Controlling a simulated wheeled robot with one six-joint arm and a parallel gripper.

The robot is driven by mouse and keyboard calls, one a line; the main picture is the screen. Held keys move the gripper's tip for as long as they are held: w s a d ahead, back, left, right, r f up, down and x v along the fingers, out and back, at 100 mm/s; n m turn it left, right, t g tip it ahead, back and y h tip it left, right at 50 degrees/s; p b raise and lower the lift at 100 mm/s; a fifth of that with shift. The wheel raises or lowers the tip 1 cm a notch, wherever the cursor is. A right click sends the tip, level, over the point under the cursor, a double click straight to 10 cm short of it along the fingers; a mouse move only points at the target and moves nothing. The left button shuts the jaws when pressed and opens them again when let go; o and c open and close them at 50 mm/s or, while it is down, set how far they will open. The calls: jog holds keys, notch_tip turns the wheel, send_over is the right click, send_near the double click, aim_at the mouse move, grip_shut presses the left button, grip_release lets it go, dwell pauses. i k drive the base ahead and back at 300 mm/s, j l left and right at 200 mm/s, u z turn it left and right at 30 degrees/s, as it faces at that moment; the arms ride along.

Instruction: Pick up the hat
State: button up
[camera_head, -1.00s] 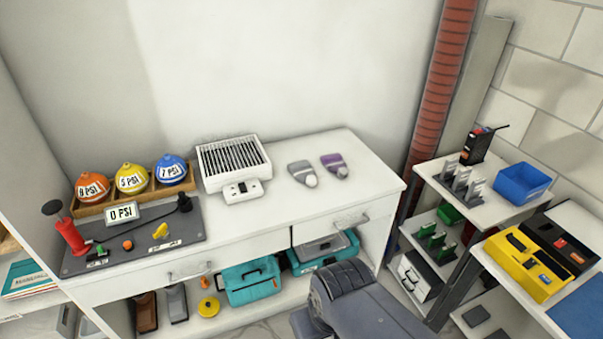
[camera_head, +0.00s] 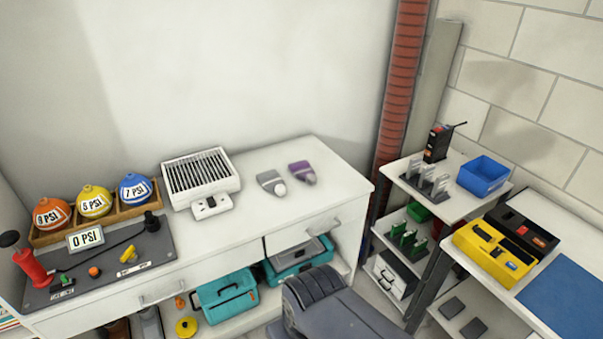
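I cannot make out anything that is clearly a hat. Three rounded balls stand in a wooden rack at the left of the white counter: an orange one (camera_head: 51,214) marked 8 PSI, a yellow one (camera_head: 94,201) marked 5 PSI and a blue one (camera_head: 135,189) marked 7 PSI. A grey item (camera_head: 270,182) and a purple item (camera_head: 301,172), each with a pale rounded end, lie on the counter's right half. A dark grey part of my arm shows at the bottom middle. My gripper is not in view.
The white counter (camera_head: 330,185) also holds a white grilled device (camera_head: 200,175) and a red pump on a dark board (camera_head: 115,262). Teal toolboxes (camera_head: 225,297) sit below. At right, shelves hold a blue bin (camera_head: 483,175) and a yellow case (camera_head: 495,250). The counter's right end is clear.

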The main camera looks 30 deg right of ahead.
aim_at(303, 171)
jog(key=i+l, duration=0.15)
jog(key=i, duration=0.3)
jog(key=i+l+u, duration=0.15)
jog(key=i, duration=0.25)
jog(key=i+l, duration=0.2)
jog(key=i, duration=0.25)
jog(key=u, duration=0.05)
